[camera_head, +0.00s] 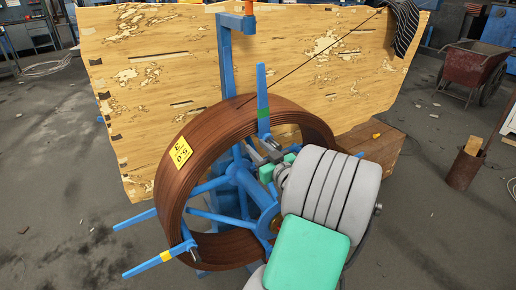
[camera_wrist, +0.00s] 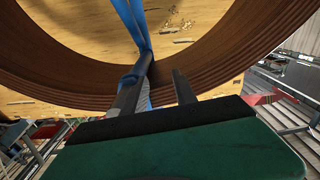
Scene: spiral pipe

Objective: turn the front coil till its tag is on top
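The front coil (camera_head: 176,190) is a thick ring of brown strands on a blue spoked reel (camera_head: 240,180). It also fills the upper part of the wrist view (camera_wrist: 60,75). Its yellow tag (camera_head: 181,152) with black print sits on the outer rim at the upper left, left of the top. A blue arm with a green band (camera_head: 263,100) stands up at the coil's front. My gripper (camera_head: 264,148) is at the reel's right, just below that arm. In the wrist view, my gripper's fingers (camera_wrist: 158,80) stand apart, with a blue bar (camera_wrist: 140,62) close to the left finger; contact is unclear.
Blue arms stick out at the left (camera_head: 135,220) and lower left, the latter with a yellow band (camera_head: 165,257). A blue post (camera_head: 225,60) and a worn wooden panel (camera_head: 150,70) stand behind. A red cart (camera_head: 470,72) and a rusty bin (camera_head: 464,168) are at the right.

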